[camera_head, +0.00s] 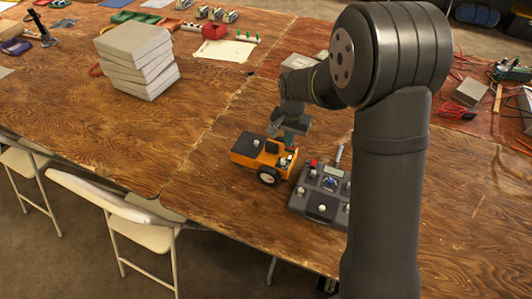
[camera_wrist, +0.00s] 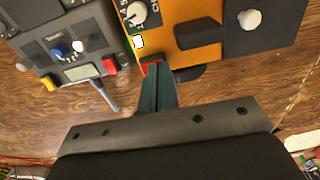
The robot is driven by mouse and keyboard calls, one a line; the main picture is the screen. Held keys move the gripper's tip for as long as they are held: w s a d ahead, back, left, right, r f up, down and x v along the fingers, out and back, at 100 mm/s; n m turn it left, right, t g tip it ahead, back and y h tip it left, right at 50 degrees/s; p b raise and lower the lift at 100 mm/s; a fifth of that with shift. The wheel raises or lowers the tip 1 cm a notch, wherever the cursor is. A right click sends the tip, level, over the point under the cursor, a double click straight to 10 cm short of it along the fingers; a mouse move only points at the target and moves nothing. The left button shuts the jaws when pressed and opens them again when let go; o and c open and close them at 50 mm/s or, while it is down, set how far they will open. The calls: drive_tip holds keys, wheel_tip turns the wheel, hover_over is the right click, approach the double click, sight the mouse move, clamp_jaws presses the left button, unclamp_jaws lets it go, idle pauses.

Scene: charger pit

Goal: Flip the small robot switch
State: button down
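The small robot (camera_head: 262,151) is an orange body with a dark top and wheels, standing on the wooden table. In the wrist view the orange body (camera_wrist: 208,51) fills the top right, with a dial knob (camera_wrist: 136,11) and a small white piece, perhaps the switch (camera_wrist: 138,42), near its left edge. My gripper (camera_head: 288,138) is just above the robot's right end. In the wrist view the dark fingers of my gripper (camera_wrist: 157,68) are together, with nothing seen between them. Their tips are near a red part at the body's edge; contact cannot be told.
A grey control box (camera_head: 319,196) with knobs and an antenna lies right of the robot, close to my gripper. A stack of grey slabs (camera_head: 137,60) stands at the far left. White chairs (camera_head: 118,205) line the front edge. The table left of the robot is clear.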

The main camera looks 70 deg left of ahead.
drive_tip(key=shift+f, duration=0.1)
drive_tip(key=shift+r, duration=3.55)
drive_tip(key=shift+f, duration=0.15)
